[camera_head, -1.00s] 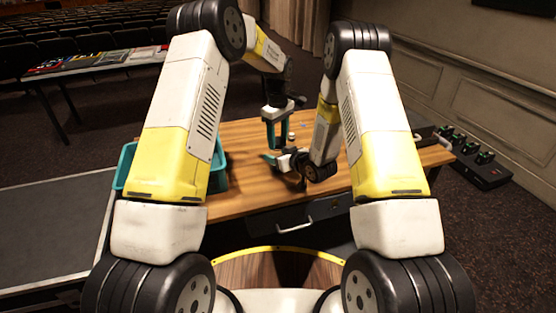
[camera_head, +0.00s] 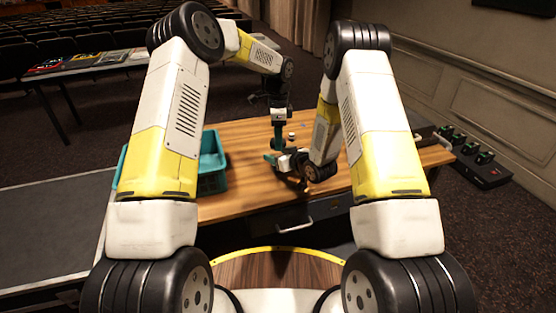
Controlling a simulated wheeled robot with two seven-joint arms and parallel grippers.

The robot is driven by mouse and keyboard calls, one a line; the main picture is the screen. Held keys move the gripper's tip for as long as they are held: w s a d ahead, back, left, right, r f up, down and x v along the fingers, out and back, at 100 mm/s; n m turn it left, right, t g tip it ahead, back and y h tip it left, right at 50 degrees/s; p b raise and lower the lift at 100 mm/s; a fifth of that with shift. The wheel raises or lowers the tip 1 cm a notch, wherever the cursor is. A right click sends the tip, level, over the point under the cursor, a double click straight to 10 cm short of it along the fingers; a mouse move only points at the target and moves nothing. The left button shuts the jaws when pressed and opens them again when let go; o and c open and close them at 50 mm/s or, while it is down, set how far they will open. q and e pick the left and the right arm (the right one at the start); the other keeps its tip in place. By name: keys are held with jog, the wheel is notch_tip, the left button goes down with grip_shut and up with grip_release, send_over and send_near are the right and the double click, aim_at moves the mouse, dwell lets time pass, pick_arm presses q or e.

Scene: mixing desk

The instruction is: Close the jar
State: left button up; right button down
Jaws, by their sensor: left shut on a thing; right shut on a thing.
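My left gripper (camera_head: 277,143) points down over the middle of the desk, its teal fingers seen edge-on. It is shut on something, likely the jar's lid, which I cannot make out. My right gripper (camera_head: 270,159) lies low and sideways just below it, pointing left. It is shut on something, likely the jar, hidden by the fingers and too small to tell. The two grippers are very close together. I cannot tell whether lid and jar touch.
The wooden desk (camera_head: 240,205) has a teal crate (camera_head: 212,183) at its left end. A small white object (camera_head: 292,136) stands just right of my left gripper. A drawer handle (camera_head: 296,227) sticks out in front. Black equipment (camera_head: 482,165) lies on the floor at right.

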pick_arm(q)
jog(key=shift+m, duration=0.9)
jog(key=o, duration=1.6)
notch_tip(320, 180, up, 12)
jog(key=shift+r, duration=0.1)
pick_arm(e)
jog(key=shift+c, duration=1.6)
grip_release()
jog(key=shift+s, duration=0.1)
